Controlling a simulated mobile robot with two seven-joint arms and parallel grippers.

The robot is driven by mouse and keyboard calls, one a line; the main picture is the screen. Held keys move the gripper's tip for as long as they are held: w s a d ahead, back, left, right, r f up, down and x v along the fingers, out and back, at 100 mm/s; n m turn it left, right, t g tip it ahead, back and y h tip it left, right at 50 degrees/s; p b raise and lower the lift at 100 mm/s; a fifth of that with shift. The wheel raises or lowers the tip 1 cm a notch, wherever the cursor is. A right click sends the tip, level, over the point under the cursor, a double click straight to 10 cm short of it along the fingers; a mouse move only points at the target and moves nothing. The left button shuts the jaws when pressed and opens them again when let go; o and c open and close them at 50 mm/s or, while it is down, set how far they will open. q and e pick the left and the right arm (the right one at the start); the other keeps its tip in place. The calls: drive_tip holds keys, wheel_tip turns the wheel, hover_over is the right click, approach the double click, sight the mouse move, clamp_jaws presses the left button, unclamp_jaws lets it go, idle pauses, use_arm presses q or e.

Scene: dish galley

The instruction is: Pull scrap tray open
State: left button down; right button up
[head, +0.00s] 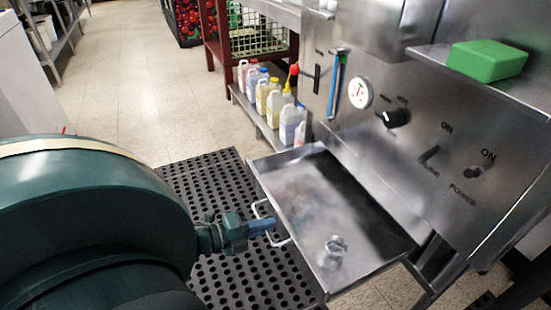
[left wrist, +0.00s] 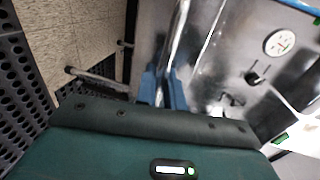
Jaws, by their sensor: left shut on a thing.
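The scrap tray (head: 335,195) is a shallow steel tray that sticks out from under the front panel of the steel dish machine (head: 405,130). A small metal piece (head: 334,247) stands in it near its front right. A wire handle (head: 258,208) is on its outer edge. My left gripper (head: 268,226), with blue fingers, is shut on this handle. In the left wrist view the blue fingers (left wrist: 162,90) close around the handle bar (left wrist: 180,35). My right gripper is not in view.
A black perforated mat (head: 205,185) lies on the tiled floor below the tray. Several jugs (head: 270,100) stand on a low shelf left of the machine. A green block (head: 487,61) sits on the upper ledge. Knobs and a gauge (head: 360,94) are on the panel.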

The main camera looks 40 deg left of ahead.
use_arm(q)
drive_tip(key=shift+s+a, duration=0.25)
drive_tip(key=shift+s, duration=0.4)
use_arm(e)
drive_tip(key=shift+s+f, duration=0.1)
use_arm(q)
drive_tip(key=c, duration=1.6)
unclamp_jaws()
